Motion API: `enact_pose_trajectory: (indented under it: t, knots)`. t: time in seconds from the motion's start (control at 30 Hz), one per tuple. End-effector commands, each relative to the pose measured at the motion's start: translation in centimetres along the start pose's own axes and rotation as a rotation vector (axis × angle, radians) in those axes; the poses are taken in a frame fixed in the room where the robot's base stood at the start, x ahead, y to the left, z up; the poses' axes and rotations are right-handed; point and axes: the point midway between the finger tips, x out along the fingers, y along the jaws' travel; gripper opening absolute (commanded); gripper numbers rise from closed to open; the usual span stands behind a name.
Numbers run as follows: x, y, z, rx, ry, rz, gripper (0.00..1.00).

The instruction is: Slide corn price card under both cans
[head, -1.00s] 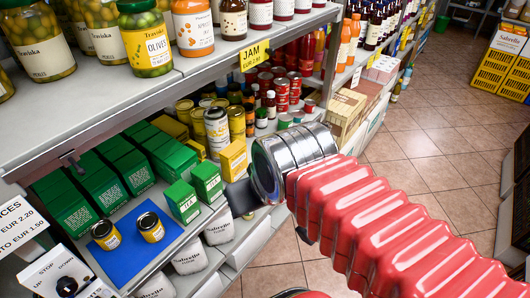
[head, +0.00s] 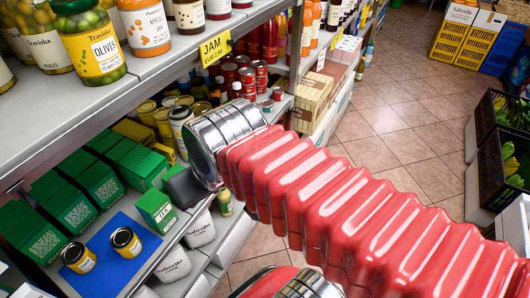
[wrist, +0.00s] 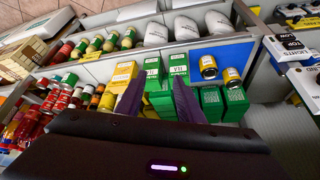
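Two small dark-lidded cans with yellow labels, a left can (head: 77,256) and a right can (head: 126,241), stand upright and apart on a blue mat (head: 105,270) on the lower shelf. In the wrist view they are the nearer can (wrist: 231,77) and the farther can (wrist: 208,67). My gripper (head: 185,187) hangs right of the cans, over the green tea boxes; one dark finger shows. In the wrist view my gripper (wrist: 157,76) has its fingers spread, with a green box seen beyond the gap. I cannot make out a corn price card in these frames.
A green tea box (head: 157,210) stands between the cans and my gripper; more green boxes (head: 97,182) are behind the mat. The upper shelf (head: 165,72) with jars overhangs. White sacks (head: 173,262) sit on a lower level. Tiled floor lies to the right.

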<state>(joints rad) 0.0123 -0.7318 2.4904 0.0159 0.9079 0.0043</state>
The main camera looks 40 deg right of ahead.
Motion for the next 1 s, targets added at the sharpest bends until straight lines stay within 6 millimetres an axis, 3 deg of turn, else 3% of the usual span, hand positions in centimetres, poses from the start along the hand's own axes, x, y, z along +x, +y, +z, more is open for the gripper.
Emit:
enact_pose_trajectory:
  t: [0.57, 1.0]
  knots:
    - [5.2, 1.1, -2.1, 0.477, -0.298, -0.122, 0.34]
    - [10.3, 4.2, -4.8, 0.915, -0.502, -0.271, 0.34]
